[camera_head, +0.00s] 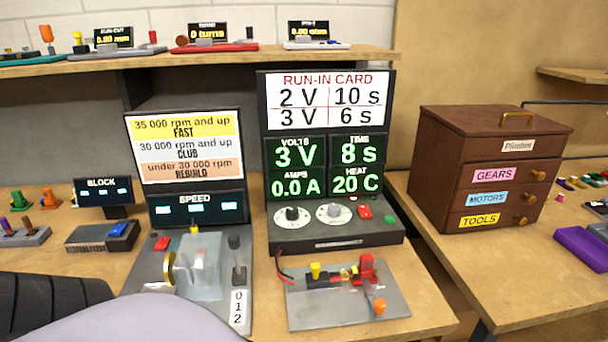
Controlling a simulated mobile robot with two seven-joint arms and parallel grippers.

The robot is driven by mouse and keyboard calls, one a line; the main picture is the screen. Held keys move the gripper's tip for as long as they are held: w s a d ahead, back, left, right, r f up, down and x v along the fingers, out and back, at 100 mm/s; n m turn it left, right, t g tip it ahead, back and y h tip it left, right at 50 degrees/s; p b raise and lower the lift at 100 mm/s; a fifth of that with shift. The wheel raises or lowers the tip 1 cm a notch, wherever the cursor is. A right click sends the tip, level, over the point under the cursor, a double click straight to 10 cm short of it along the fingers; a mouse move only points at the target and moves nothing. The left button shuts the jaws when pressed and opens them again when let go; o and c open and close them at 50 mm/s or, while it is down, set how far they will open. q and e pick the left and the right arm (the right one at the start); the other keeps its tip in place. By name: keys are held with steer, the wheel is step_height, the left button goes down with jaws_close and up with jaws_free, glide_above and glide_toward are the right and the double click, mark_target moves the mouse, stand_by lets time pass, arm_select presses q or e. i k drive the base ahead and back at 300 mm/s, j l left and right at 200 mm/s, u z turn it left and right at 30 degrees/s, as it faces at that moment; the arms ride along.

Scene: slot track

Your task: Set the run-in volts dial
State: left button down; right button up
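The run-in unit stands mid-bench, with a card (326,99) on top headed RUN-IN CARD: 2 V 10 s, 3 V 6 s. Below it, the volts display (295,153) reads 3 V and the time display (358,150) reads 8 s. The amps display (295,187) reads 0.0 A and the heat display (352,183) reads 20 C. On the sloped panel are a dial with a black knob (292,214) at left, below the volts and amps displays, and a pale dial (333,212) to its right. Dial markings are too small to read. Neither gripper is in view.
The speed tester (196,208) stands left. A wooden drawer chest (490,165) stands right.

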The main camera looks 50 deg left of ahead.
mark_target(291, 213)
steer(key=u, duration=1.4)
